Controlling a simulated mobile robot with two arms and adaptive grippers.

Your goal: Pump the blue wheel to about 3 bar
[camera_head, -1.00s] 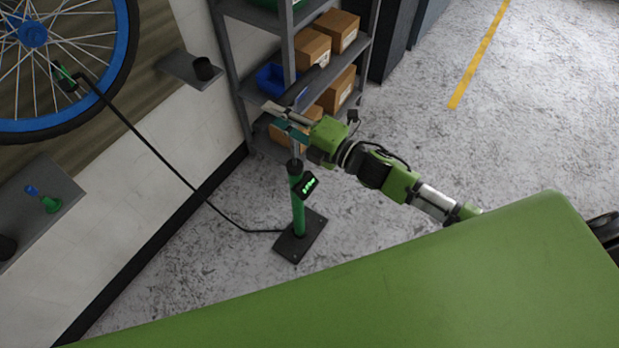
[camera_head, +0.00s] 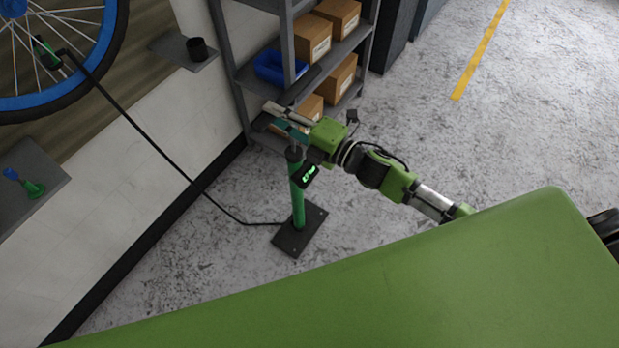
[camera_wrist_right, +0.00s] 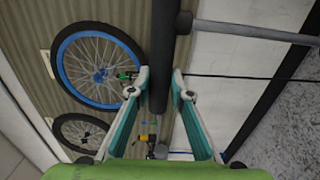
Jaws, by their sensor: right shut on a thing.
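The blue wheel (camera_head: 98,62) hangs on the wall at the upper left, partly cut off. A green and black pump head (camera_head: 47,52) is at its spokes near the rim, with a black hose (camera_head: 150,140) running down to the pump. The green floor pump (camera_head: 297,205) stands upright on a dark base plate; its small display (camera_head: 310,175) shows green digits too small to read surely. My right gripper (camera_head: 287,116) is shut on the dark pump handle (camera_wrist_right: 160,60), above the tube. The wrist view also shows the blue wheel (camera_wrist_right: 63,68). My left gripper is not in view.
A grey shelf rack (camera_head: 240,85) with cardboard boxes (camera_head: 313,38) and a blue bin (camera_head: 272,66) stands close behind the pump. Small wall shelves (camera_head: 165,48) are at the left. The grey floor (camera_head: 480,140) to the right is open.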

